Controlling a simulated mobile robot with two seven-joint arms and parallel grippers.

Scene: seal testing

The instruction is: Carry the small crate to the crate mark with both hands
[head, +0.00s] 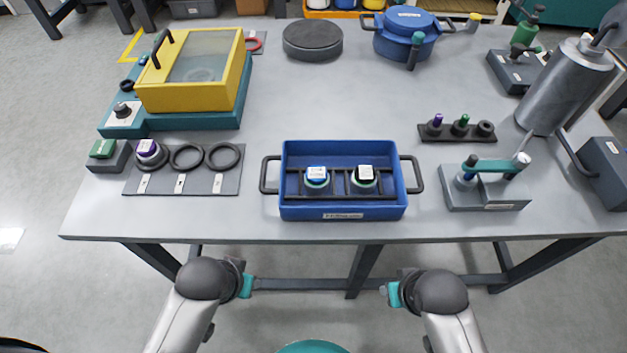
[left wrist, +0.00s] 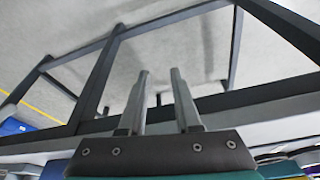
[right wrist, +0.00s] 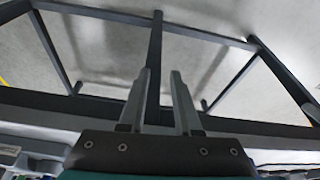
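The small blue crate (head: 343,212) sits upright near the table's front edge, in the middle. It has a dark handle on the left (head: 268,174) and one on the right (head: 414,174). A dark rack inside holds two white-labelled bottles, one blue (head: 317,177) and one black (head: 364,177). My left gripper (head: 246,286) and right gripper (head: 392,293) are below the front edge, apart from the crate. The left wrist view shows the left fingers (left wrist: 159,74) parted and empty. The right wrist view shows the right fingers (right wrist: 160,74) parted and empty. I cannot clearly identify a crate mark.
A mat with dark rings (head: 188,158) lies left of the crate, and a grey clamp fixture (head: 485,195) stands to its right. A yellow lidded box (head: 190,75) is at back left, a blue pot (head: 405,42) at the back. The table's middle (head: 330,100) is clear.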

